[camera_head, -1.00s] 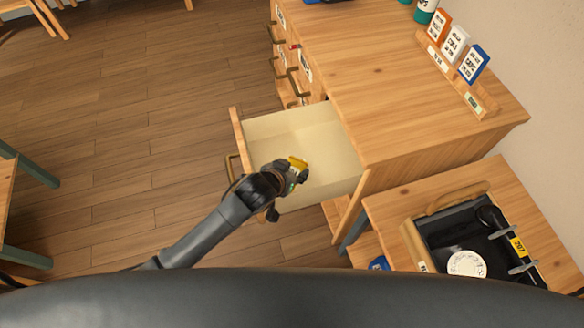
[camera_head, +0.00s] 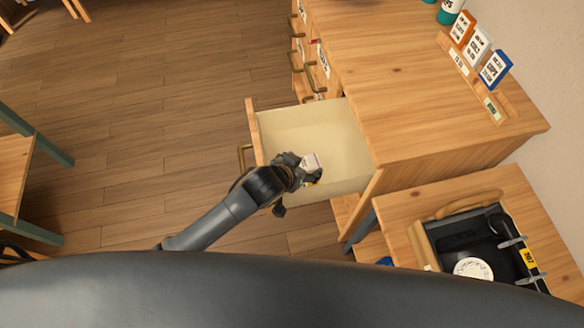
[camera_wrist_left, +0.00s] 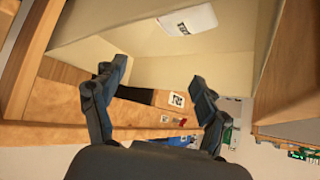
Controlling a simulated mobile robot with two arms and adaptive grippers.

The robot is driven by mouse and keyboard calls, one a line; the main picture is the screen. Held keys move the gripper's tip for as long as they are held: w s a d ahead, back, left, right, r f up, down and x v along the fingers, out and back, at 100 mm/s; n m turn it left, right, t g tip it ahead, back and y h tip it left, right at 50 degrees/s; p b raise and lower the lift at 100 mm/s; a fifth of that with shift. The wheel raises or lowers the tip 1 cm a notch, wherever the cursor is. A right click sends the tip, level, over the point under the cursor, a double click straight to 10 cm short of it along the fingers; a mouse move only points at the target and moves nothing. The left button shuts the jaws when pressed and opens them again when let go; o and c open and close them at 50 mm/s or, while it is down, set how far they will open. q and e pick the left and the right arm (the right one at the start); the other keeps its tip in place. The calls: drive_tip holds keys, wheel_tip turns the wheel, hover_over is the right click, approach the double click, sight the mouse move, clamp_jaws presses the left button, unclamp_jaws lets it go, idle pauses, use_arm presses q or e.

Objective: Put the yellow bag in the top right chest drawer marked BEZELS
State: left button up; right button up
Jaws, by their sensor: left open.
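The chest drawer (camera_head: 330,130) is pulled out, with a pale, otherwise empty interior. Its front label is not readable from here. My left gripper (camera_head: 302,172) is over the open drawer near its front right corner. A small packet (camera_head: 310,161) with a white face and a little yellow at its lower edge shows at the fingertips. In the left wrist view the packet (camera_wrist_left: 188,20) shows a white face with a dark printed label, beyond the fingers inside the drawer. The fingers (camera_wrist_left: 155,85) are spread apart with nothing between them. My right gripper is not in view.
The wooden chest top (camera_head: 400,75) is right of the drawer, with a rack of coloured cards (camera_head: 478,45) at its back edge. Open floor (camera_head: 160,110) lies left.

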use_arm(q)
drive_tip(key=p+v, duration=0.1)
drive_tip(key=v, duration=0.9)
drive_tip(key=shift+s+r, duration=0.2)
drive_tip(key=shift+r, duration=0.05)
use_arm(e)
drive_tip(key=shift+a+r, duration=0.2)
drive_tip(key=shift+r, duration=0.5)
use_arm(q)
drive_tip(key=shift+a, duration=0.15)
